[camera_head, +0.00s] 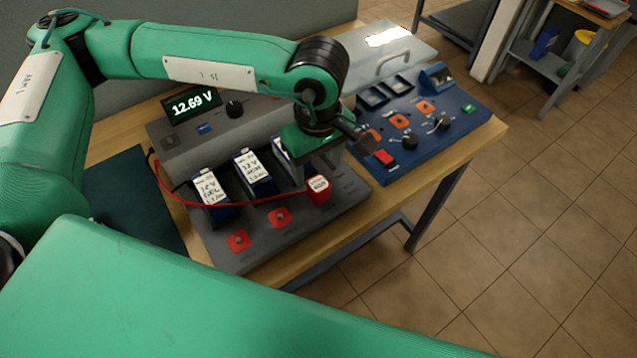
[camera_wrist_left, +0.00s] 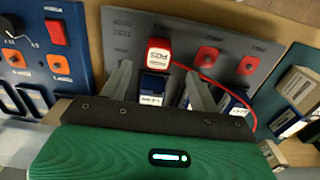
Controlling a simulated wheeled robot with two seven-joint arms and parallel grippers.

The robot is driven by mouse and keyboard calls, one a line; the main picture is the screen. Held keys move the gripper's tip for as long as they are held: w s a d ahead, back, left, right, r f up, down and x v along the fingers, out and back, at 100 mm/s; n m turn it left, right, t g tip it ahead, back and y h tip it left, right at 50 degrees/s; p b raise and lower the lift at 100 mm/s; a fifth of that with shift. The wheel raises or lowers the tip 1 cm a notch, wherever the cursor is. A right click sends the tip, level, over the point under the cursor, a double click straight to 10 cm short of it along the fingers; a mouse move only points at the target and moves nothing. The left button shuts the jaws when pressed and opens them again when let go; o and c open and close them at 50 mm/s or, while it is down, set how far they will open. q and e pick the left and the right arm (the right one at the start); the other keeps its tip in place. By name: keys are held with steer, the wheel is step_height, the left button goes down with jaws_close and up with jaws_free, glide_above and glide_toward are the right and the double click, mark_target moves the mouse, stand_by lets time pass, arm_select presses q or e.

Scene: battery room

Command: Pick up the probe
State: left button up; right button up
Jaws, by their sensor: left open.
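The probe is a small red block with a white label reading POS (camera_head: 319,188) and a red lead. It stands on the grey battery tester (camera_head: 225,262), beside the rightmost battery. It also shows in the left wrist view (camera_wrist_left: 159,55), just beyond the fingertips and roughly between them. My left gripper (camera_head: 318,170) points down over the tester, close to the probe; in the left wrist view (camera_wrist_left: 158,72) its two fingers are spread with nothing held. Contact with the probe cannot be told. My right gripper is out of view.
Three batteries, one labelled 12 V (camera_head: 254,172), stand in the tester under my left arm. The tester's display (camera_head: 193,104) reads 12.69 V. A blue control panel (camera_head: 455,120) with knobs and a red switch sits to the right. A dark mat (camera_head: 125,195) lies left.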

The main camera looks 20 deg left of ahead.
mark_target(318, 184)
arm_select(q)
steer(key=shift+f, duration=0.9)
steer(key=shift+f+p, duration=0.45)
steer(key=shift+f, duration=0.15)
step_height(318, 184, down, 4)
steer(key=shift+w+f+p, duration=0.1)
steer(key=shift+w+p, duration=0.05)
steer(key=shift+p, duration=0.35)
steer(key=c, duration=1.2)
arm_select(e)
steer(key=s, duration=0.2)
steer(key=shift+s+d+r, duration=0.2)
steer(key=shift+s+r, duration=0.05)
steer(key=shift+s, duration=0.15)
arm_select(q)
steer(key=shift+o, duration=0.2)
